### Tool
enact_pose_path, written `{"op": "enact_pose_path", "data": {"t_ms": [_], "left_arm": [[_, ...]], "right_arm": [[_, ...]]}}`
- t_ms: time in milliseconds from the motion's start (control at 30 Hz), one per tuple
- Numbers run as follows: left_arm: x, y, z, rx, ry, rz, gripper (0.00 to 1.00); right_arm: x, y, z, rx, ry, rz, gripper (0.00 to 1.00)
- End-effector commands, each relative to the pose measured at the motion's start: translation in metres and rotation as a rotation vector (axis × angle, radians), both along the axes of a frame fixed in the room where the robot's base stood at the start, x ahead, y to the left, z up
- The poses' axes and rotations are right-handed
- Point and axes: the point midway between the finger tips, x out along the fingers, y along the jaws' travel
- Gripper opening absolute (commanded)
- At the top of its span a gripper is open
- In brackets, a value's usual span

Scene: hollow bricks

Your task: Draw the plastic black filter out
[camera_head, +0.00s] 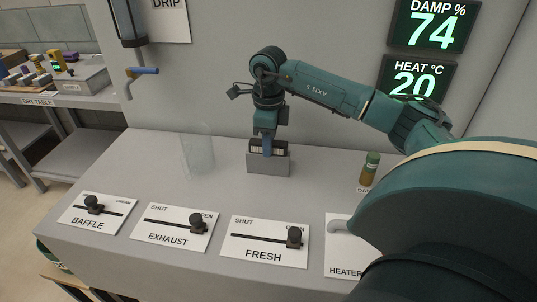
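A small grey open-topped box (268,167) stands on the grey bench near the wall. Dark and pale edges show in its mouth; I cannot tell for sure whether they belong to the black filter. My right gripper (267,148) points straight down into the box's mouth, its blue fingers between those edges. The fingertips are partly hidden, so I cannot see whether they are open or shut on anything. My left gripper is not in view.
A clear glass container (197,152) stands left of the box. A brown bottle with a green cap (370,168) stands to the right. Slider panels for baffle (88,224), exhaust (168,238) and fresh (263,255) line the front. A blue-handled tap (143,72) is on the wall.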

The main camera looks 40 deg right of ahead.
Motion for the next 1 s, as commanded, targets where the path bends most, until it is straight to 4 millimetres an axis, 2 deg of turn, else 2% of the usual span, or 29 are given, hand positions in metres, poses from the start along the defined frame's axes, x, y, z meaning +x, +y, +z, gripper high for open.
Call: {"op": "enact_pose_path", "data": {"t_ms": [33,267,1000], "left_arm": [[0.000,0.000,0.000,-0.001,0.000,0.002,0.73],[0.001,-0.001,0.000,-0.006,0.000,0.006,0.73],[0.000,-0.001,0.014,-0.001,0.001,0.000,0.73]], "right_arm": [[0.000,0.000,0.000,0.000,0.000,0.000,0.21],[0.000,0.000,0.000,0.001,-0.001,0.000,0.03],[0.000,0.000,0.019,0.000,0.000,0.000,0.03]]}}
